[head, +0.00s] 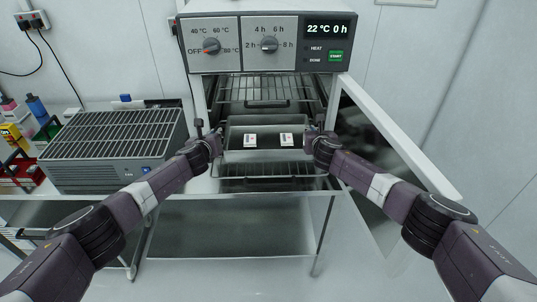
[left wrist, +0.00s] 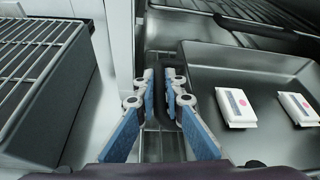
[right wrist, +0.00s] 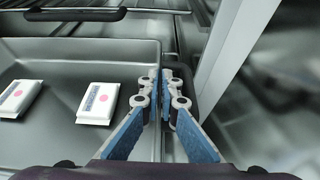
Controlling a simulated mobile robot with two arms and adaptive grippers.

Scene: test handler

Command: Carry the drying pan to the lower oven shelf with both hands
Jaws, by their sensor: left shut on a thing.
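The grey drying pan (head: 268,153) is level at the oven's open front, between the upper shelf (head: 240,92) and the lower shelf (head: 262,169). Two white packets (left wrist: 236,107) (left wrist: 298,107) with pink dots lie flat in it. My left gripper (head: 219,139) is shut on the pan's left end; its blue-padded fingers (left wrist: 160,76) close around a dark handle. My right gripper (head: 313,139) is at the right end, its fingers (right wrist: 166,77) on either side of the matching handle and appearing closed on it. Whether the pan touches the lower shelf cannot be told.
The oven's control panel (head: 268,43) reads 22 °C, 0 h. Its door (head: 400,140) stands open on the right, close to my right arm. A grey slotted-top unit (head: 113,140) stands left of the oven. Bottles and boxes (head: 20,135) are at far left.

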